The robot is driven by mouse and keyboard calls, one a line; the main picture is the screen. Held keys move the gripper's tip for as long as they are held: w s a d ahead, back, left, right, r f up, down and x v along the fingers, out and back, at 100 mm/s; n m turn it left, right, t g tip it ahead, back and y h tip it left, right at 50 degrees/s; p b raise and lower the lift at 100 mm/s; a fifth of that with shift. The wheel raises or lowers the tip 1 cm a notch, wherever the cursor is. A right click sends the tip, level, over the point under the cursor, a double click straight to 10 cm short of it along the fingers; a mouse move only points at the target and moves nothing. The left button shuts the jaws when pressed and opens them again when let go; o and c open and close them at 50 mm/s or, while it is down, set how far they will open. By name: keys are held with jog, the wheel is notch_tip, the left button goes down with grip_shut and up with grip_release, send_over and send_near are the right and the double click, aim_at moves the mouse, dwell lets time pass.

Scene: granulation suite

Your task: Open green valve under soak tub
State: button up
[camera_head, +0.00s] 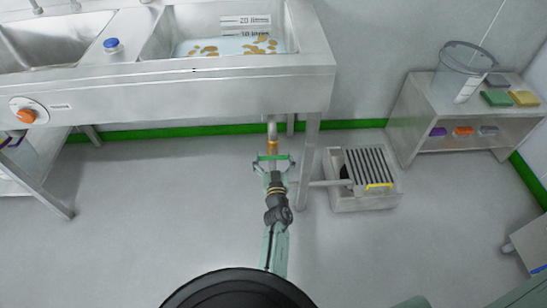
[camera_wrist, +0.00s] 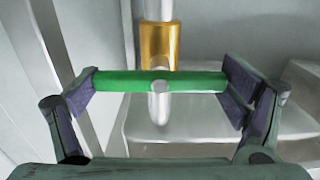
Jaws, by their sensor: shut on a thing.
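The soak tub (camera_head: 312,66) is a steel basin at the upper middle of the head view, holding liquid with orange-brown pieces. A pipe comes down under it to a brass fitting (camera_head: 272,147), also seen in the wrist view (camera_wrist: 172,42). Below the fitting is the green valve's bar handle (camera_wrist: 115,81), lying level and crosswise to the pipe. My gripper (camera_wrist: 160,85) is shut on the bar, with one dark finger pad at each end. In the head view, my gripper (camera_head: 272,163) is low under the tub's front edge, and its fingers partly hide the handle.
A steel tub leg (camera_head: 308,150) stands just right of my gripper. A floor drain box with a slatted top (camera_head: 365,170) sits farther right. A shelf (camera_head: 410,120) with a clear bucket (camera_head: 463,75) is at the right. The floor left of my arm is clear.

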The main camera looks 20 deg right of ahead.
jog(key=c, duration=0.3)
jog(key=n, duration=0.3)
jog(key=shift+n, duration=0.4)
jog(key=n+b, duration=0.1)
jog(key=n, duration=0.3)
jog(key=shift+a+f+n, duration=0.1)
jog(key=shift+n, duration=0.2)
jog(key=n+b, duration=0.1)
jog(key=n, duration=0.3)
jog(key=shift+n, duration=0.3)
jog(key=n+b, duration=0.1)
jog(key=n, duration=0.3)
jog(key=shift+n, duration=0.4)
jog(key=o, duration=0.9)
